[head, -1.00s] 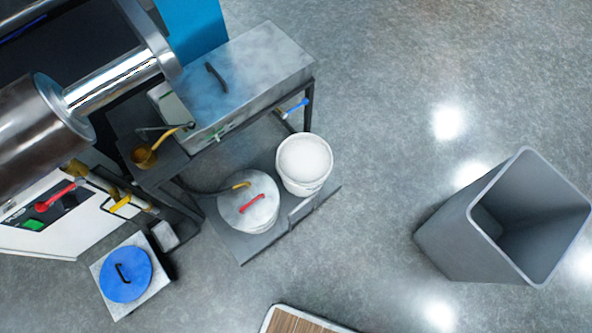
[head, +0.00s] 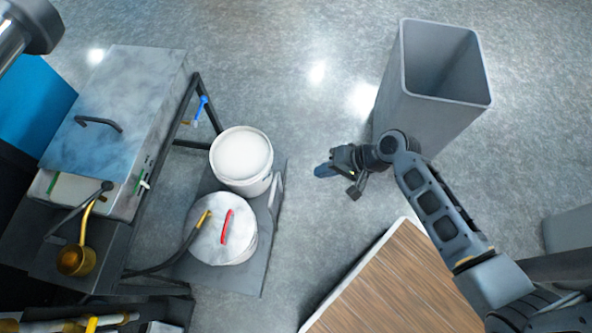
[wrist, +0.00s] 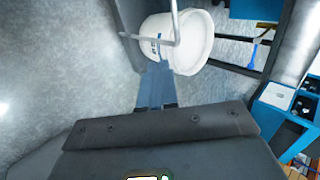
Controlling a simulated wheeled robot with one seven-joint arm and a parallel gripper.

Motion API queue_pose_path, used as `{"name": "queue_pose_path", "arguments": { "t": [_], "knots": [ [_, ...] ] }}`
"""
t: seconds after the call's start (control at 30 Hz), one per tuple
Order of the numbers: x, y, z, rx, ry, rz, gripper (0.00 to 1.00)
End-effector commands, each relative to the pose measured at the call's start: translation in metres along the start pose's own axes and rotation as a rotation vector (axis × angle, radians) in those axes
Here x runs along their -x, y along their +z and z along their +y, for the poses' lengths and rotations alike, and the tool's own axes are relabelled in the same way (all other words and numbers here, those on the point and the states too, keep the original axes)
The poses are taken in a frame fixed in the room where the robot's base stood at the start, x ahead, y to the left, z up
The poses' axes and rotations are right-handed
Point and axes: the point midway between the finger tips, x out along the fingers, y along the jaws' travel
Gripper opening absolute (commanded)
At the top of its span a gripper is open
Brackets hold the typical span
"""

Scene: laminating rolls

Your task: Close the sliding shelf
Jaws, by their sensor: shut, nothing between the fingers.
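The sliding shelf (head: 248,279) is a low grey plate that sticks out from under the dark frame of the steel machine. In the wrist view my fingers (wrist: 156,84) point toward the handle (wrist: 177,25) and the white bucket (wrist: 192,44).
A tall grey bin (head: 388,95) stands close behind my gripper. A wood-topped surface with a white edge (head: 395,285) lies below my arm. A blue-handled valve (head: 201,108) is on the machine frame. The floor between shelf and bin is clear.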

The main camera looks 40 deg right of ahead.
Motion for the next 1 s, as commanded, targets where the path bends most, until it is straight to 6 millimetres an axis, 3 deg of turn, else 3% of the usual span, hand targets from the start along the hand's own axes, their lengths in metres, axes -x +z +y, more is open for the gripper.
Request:
{"name": "queue_pose_path", "arguments": {
  "t": [0.5, 0.73, 1.0],
  "knots": [
    [-0.096, 0.000, 0.001, 0.005, 0.001, 0.000, 0.00],
    [-0.118, 0.000, -0.018, 0.006, 0.001, 0.001, 0.00],
    [-0.125, 0.000, -0.025, 0.005, 0.001, 0.002, 0.00]
  ]
}}
